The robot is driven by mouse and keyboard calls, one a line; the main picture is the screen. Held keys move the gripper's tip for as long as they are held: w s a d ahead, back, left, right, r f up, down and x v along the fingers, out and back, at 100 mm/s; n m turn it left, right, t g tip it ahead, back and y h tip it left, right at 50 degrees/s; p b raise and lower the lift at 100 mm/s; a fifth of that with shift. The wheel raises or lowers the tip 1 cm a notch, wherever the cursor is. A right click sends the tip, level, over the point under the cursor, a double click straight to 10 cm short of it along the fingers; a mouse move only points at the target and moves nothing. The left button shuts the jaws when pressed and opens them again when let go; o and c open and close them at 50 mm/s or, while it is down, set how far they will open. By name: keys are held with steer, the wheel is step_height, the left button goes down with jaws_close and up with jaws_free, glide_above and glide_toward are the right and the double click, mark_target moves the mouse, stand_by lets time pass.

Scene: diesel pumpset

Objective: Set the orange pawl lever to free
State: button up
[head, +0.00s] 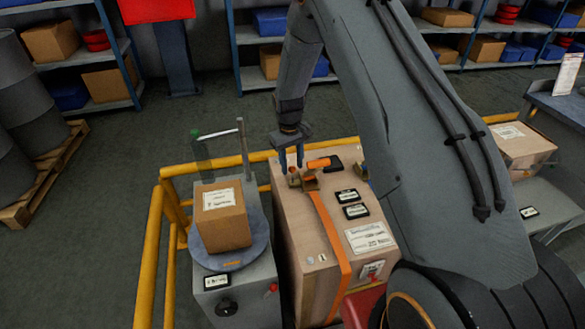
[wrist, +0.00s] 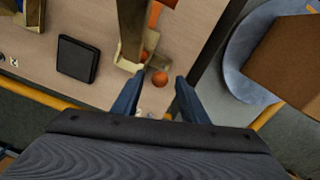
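The wooden case (head: 308,238) carries an orange strap (head: 331,240) running to a brass-coloured ratchet (head: 310,184) near its far end. An orange handle (head: 319,163) lies across the ratchet. A small orange ball-shaped knob (head: 293,170), seemingly the pawl lever's end, sits left of it; it also shows in the wrist view (wrist: 160,78). My gripper (head: 291,161) is over the knob, fingers pointing down. In the wrist view my gripper (wrist: 158,84) is open, with the knob between or just beyond the fingertips. Contact cannot be told. The lever's arm is mostly hidden.
A machine with a round grey turntable (head: 232,262) and a carton (head: 223,215) stands close on the left. Yellow rails (head: 150,255) run around. A black pad (wrist: 76,59) and label plates (head: 347,196) lie on the case.

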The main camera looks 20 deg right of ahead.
steer(key=shift+f+p, duration=0.3)
steer(key=shift+f, duration=1.05)
jaws_close()
